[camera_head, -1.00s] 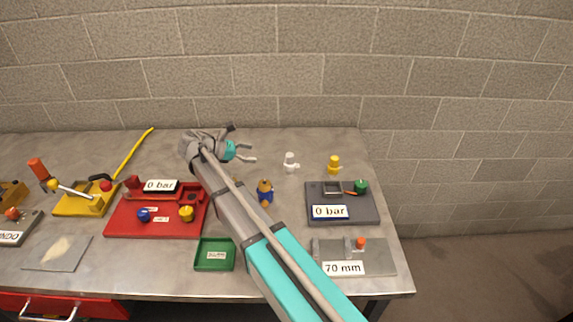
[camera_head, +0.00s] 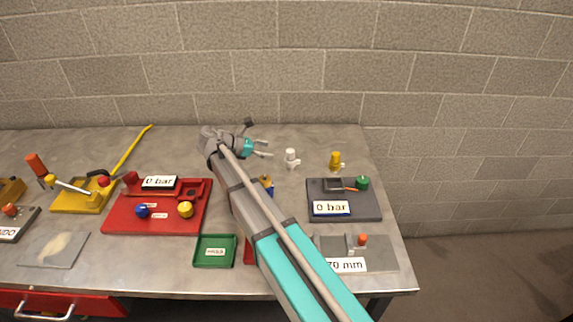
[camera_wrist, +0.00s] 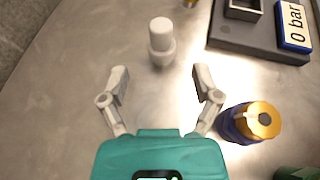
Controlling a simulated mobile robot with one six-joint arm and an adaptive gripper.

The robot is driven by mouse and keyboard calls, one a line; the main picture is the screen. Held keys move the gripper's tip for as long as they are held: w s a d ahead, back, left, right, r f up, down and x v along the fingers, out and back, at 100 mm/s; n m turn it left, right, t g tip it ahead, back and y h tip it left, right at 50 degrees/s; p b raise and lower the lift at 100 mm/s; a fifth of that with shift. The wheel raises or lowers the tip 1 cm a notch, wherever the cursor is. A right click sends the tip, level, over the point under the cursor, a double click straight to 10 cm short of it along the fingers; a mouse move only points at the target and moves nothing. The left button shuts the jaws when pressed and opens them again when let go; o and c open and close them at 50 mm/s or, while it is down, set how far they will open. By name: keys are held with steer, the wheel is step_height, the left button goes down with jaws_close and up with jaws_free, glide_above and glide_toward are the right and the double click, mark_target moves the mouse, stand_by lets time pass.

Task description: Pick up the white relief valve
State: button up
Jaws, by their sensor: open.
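The white relief valve (camera_head: 291,158) stands upright on the grey table near its back edge. My gripper (camera_head: 266,148) is open and empty just to its left in the head view, apart from it. In the wrist view the white valve (camera_wrist: 161,42) stands ahead of the open fingers (camera_wrist: 160,82), roughly centred between them and a little beyond the tips. Nothing is between the fingers except bare table.
A blue and brass valve (camera_wrist: 252,122) stands close to the right finger; my arm partly hides it in the head view (camera_head: 266,183). A yellow valve (camera_head: 336,160) and a dark grey "0 bar" station (camera_head: 372,207) are to the right. A red station (camera_head: 125,215) lies left.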

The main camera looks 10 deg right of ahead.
mark_target(290, 152)
steer(key=shift+b+x, duration=0.45)
steer(key=shift+x, duration=1.35)
steer(key=shift+d, duration=0.1)
steer(key=shift+b+x, duration=0.9)
steer(key=shift+x, duration=1.65)
steer(key=shift+w+r, duration=0.1)
steer(key=shift+r, duration=0.05)
steer(key=shift+c, duration=0.3)
jaws_close()
